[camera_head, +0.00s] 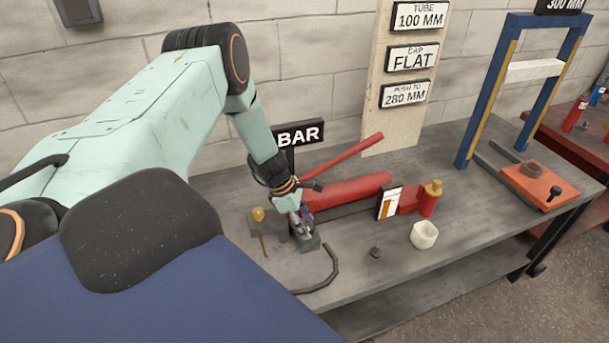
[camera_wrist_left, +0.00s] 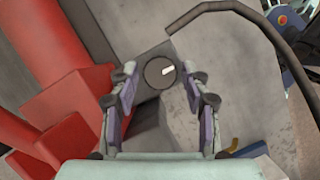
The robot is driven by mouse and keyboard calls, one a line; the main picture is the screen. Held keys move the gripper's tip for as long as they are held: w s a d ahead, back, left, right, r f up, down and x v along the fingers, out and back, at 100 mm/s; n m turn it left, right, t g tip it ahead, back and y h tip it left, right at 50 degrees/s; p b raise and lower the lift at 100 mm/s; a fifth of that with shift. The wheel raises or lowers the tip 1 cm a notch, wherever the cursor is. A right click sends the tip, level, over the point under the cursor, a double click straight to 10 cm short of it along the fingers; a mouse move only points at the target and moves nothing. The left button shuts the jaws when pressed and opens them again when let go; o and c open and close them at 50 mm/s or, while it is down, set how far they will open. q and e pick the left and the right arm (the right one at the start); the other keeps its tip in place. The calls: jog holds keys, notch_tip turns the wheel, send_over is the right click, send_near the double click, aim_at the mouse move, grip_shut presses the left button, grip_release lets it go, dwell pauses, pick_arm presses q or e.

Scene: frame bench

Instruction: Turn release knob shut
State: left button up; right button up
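The release knob (camera_wrist_left: 159,72) is a small dark round knob with a white pointer mark, seen in the left wrist view on a grey block. The pointer slants slightly up toward the right. My left gripper (camera_head: 301,226) reaches down over the block (camera_head: 307,244) at the near-left end of the red pump (camera_head: 345,190). In the left wrist view its two fingers (camera_wrist_left: 160,80) are open, one on each side of the knob, with a narrow gap on both sides. The gripper hides the knob in the head view. My right gripper is not in view.
A black hose (camera_head: 330,272) curves across the bench near the block. A yellow-topped item (camera_head: 258,214) stands left of the gripper. A red lever (camera_head: 345,155) rises above the pump.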

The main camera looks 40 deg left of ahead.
pick_arm(q)
jog(key=shift+o, duration=0.6)
jog(key=v, duration=1.2)
dwell(0.5)
